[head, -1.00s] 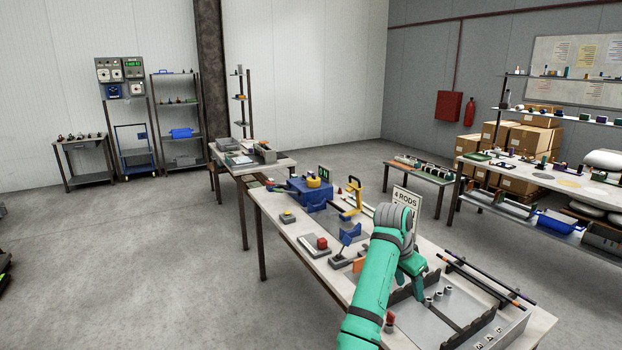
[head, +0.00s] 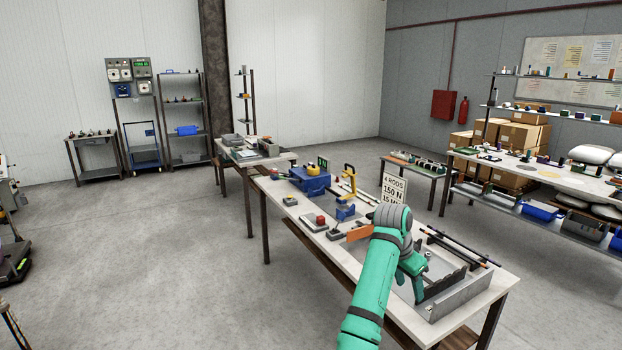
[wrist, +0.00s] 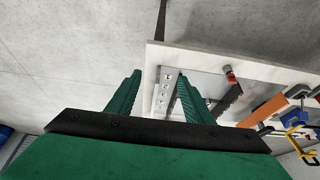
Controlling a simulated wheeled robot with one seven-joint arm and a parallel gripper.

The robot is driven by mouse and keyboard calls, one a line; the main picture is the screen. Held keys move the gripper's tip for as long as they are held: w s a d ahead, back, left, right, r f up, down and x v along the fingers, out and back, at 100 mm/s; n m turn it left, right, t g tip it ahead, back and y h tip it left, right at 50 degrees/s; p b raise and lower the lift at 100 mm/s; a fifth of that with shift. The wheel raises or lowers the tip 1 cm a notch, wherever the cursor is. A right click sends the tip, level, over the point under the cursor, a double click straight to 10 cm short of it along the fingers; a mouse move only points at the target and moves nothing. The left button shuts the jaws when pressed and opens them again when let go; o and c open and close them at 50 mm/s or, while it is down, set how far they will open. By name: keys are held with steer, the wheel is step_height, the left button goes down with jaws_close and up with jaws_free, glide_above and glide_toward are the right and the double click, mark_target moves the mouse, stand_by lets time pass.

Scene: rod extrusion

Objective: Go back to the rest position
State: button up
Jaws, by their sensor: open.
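My gripper (wrist: 157,90) is open in the wrist view, with two green fingers spread apart and nothing between them. In the head view my gripper (head: 410,275) hangs at the end of my green arm, over the right part of the long worktable (head: 275,190). Below it is a grey metal tray (head: 465,292) with dark notched rails. The tray also shows between and beside the fingers in the wrist view (wrist: 165,84). My arm hides part of the tray and table.
Dark rods (head: 462,246) lie along the tray's far side. A sign (head: 394,189) reading 4 RODS 150 N stands behind my wrist. A blue machine (head: 311,180), a yellow clamp (head: 349,182) and an orange plate (head: 359,232) stand on the table.

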steer(key=s+f+n+t+h, duration=0.1)
steer(key=s+f+n, duration=0.15)
steer(key=f, duration=0.95)
steer(key=s+f+n+t+h, duration=0.1)
steer(key=s+f+t, duration=0.15)
steer(key=f, duration=0.95)
steer(key=s+a+f+n+t, duration=0.2)
steer(key=s+a+f, duration=0.2)
steer(key=s+f, duration=0.35)
steer(key=s+a+f+n+t, duration=0.1)
steer(key=s+a+f+n, duration=0.25)
steer(key=s+f, duration=0.4)
steer(key=s+a+r+n+t+y, duration=0.1)
steer(key=s+a+r+t+y, duration=0.1)
steer(key=s+a, duration=0.65)
steer(key=s+a+r+n+t+y, duration=0.15)
steer(key=s+a, duration=0.25)
steer(key=s, duration=1)
steer(key=s+a+r+t+y, duration=0.1)
steer(key=s+a+r, duration=0.2)
steer(key=s+r, duration=0.5)
steer(key=s+a+r+t+y, duration=0.1)
steer(key=s+a+r, duration=0.3)
steer(key=s+r, duration=0.4)
steer(key=shift+r+n+t, duration=0.35)
steer(key=shift+r+t, duration=0.25)
steer(key=shift+r, duration=0.15)
